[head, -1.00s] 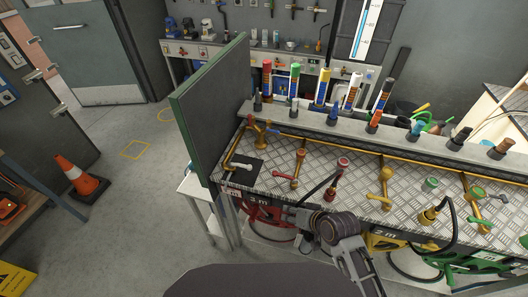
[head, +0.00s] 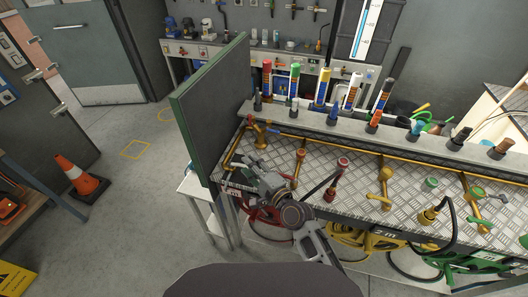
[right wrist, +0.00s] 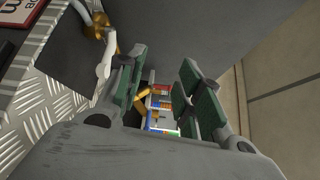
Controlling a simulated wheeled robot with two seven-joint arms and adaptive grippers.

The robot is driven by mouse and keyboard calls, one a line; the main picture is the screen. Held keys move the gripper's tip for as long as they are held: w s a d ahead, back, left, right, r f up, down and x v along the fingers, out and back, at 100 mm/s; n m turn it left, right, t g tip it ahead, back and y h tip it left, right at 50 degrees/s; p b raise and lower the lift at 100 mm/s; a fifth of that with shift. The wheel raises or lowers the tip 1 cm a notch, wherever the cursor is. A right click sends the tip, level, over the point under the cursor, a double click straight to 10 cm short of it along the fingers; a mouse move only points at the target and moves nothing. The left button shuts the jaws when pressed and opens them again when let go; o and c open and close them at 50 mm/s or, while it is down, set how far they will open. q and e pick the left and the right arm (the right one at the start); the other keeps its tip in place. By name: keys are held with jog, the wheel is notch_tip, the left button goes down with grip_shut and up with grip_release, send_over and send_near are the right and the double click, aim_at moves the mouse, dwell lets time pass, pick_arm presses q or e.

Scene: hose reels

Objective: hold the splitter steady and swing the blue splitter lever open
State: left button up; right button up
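The brass splitter (head: 260,138) stands at the left end of the checker-plate bench, close to the green-edged panel. Its small blue lever (head: 273,130) points to the right. My right gripper (head: 252,167) is over the bench on the near side of the splitter, apart from it. In the right wrist view its two green-padded fingers (right wrist: 163,65) are spread with a gap between them. A brass part (right wrist: 146,98) shows through that gap, further off; I cannot tell surely that it is the splitter. The blue lever is not clear in that view. My left gripper is not in view.
The green-edged panel (head: 212,110) rises along the bench's left end. A brass pipe (head: 234,148) runs beside it. A brass valve (head: 300,160) and a red-topped fitting (head: 341,164) stand to the right. Coloured tubes (head: 321,88) stand behind. Hose reels hang below the front edge.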

jog(key=w+r+m+t+h, duration=0.2)
jog(key=w+m+t+h, duration=0.15)
jog(key=m, duration=0.65)
jog(key=w+r+m+t+h, duration=0.3)
jog(key=w+m+h, duration=0.15)
jog(key=m, duration=0.65)
jog(key=d+f+m+g+h, duration=0.4)
jog(key=f+m+h, duration=0.2)
jog(key=m, duration=0.7)
jog(key=shift+f+m+h, duration=0.2)
jog(key=shift+m+h, duration=0.1)
jog(key=shift+h, duration=1.1)
jog(key=shift+s+d, duration=0.1)
